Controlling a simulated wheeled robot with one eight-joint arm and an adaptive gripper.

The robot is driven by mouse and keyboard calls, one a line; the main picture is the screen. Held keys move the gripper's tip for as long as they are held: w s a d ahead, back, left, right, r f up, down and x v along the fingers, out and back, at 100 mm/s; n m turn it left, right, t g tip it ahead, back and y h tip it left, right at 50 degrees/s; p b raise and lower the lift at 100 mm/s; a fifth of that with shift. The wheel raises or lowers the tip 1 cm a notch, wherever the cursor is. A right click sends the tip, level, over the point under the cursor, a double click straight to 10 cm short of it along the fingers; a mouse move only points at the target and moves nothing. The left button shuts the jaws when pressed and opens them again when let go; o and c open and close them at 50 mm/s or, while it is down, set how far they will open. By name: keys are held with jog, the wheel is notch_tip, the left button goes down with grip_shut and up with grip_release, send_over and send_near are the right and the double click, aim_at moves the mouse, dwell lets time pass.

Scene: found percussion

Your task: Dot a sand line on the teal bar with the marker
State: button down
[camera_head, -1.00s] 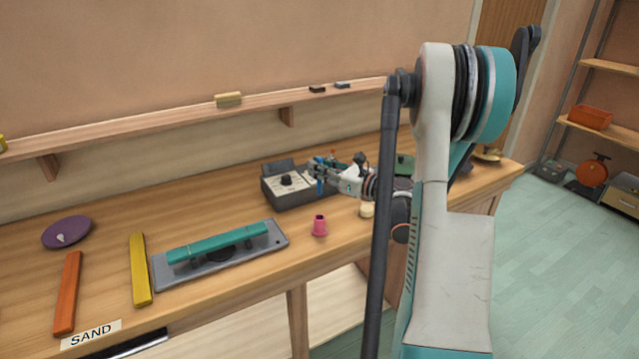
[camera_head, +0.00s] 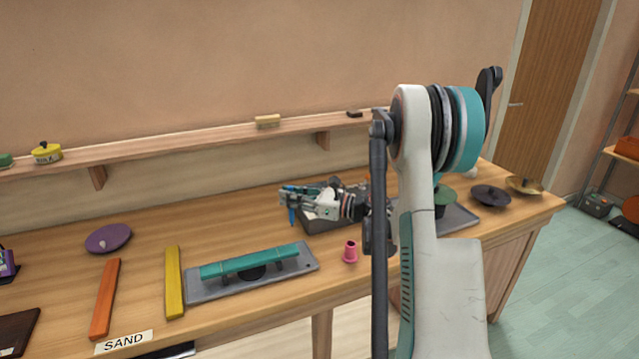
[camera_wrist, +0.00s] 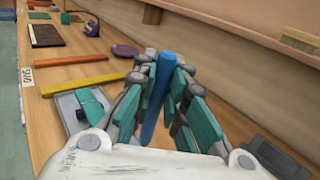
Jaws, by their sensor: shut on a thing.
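The teal bar (camera_head: 249,261) lies on a grey stand plate (camera_head: 300,268) on the bench, raised on supports. It also shows in the wrist view (camera_wrist: 92,108), partly hidden by my gripper. My gripper (camera_head: 291,193) is shut on a blue marker (camera_wrist: 157,95) and holds it above the bench, behind and to the right of the bar. The marker (camera_head: 292,213) points down in the head view, apart from the bar. No marks show on the teal bar at this size. A white SAND label (camera_head: 124,342) is at the bench's front edge.
A yellow bar (camera_head: 174,282) and an orange bar (camera_head: 104,299) lie left of the plate. A purple disc (camera_head: 108,238) lies at the back left.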

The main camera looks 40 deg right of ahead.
jog(key=w+a+f+n+g+y+b, duration=0.1)
jog(key=a+f+b, duration=0.1)
jog(key=a+f, duration=0.2)
jog(key=shift+w+a+f+y+b, duration=0.3)
jog(key=shift+w+a+f+b, duration=0.1)
jog(key=shift+f, duration=1.5)
jog(key=shift+b, duration=0.5)
dwell(0.4)
jog(key=shift+f+b, duration=0.55)
jog(key=shift+f, duration=0.05)
dwell(0.7)
jog(key=shift+r, duration=0.1)
dwell(0.3)
notch_tip(320, 180, up, 7)
jog(key=p, duration=0.3)
dwell(0.6)
